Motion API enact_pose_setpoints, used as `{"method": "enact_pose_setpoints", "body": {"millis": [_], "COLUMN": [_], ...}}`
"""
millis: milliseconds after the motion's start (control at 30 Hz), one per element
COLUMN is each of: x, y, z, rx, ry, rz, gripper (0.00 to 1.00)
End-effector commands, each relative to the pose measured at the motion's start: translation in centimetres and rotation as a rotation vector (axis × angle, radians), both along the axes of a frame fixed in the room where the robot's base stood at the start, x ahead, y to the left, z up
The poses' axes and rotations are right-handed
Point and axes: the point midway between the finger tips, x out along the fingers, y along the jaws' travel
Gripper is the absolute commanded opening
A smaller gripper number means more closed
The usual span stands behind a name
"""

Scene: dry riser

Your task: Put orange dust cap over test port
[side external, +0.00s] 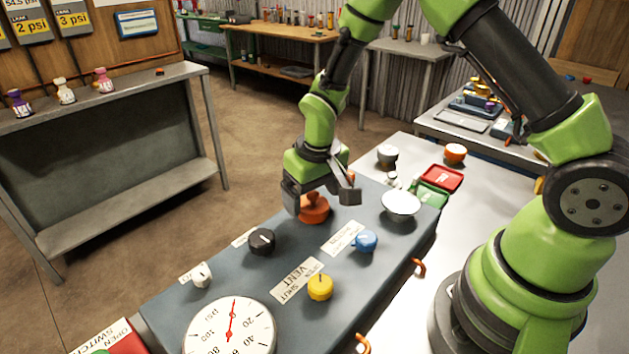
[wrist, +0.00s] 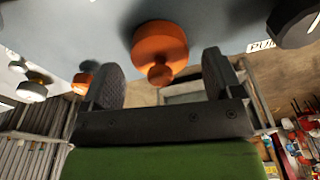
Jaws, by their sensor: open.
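An orange dust cap (side external: 313,211) with a small knob on top sits on the far part of the grey panel. It appears upright. In the wrist view, the cap (wrist: 160,43) shows its round body and knob just beyond and between the fingertips. My gripper (side external: 322,199) is open around the area of the cap's knob, one finger on each side. In the wrist view, both fingers (wrist: 162,78) stand apart with a gap to the knob. No bare test port is visible; whether one lies under the cap is hidden.
The grey panel (side external: 215,270) also bears a black knob (side external: 262,241), a blue knob (side external: 365,241), a yellow knob (side external: 320,288), a white knob (side external: 202,275) and a gauge (side external: 230,330). A white bowl (side external: 401,205) is close right of my gripper.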

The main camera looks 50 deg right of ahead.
Motion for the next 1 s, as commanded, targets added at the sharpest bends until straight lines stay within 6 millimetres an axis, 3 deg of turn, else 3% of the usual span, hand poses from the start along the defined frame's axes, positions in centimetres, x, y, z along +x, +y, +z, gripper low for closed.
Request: {"method": "enact_pose_setpoints", "body": {"millis": [167,600,1000], "x": [0.0,-1.2,-2.3], "y": [0.0,0.3,0.3], "z": [2.3,11.3,14.4], "rx": [0.0,0.0,0.015], "ry": [-0.006,-0.005,-0.034], "rz": [0.0,0.0,-0.011], "gripper": [0.85,0.85,0.85]}}
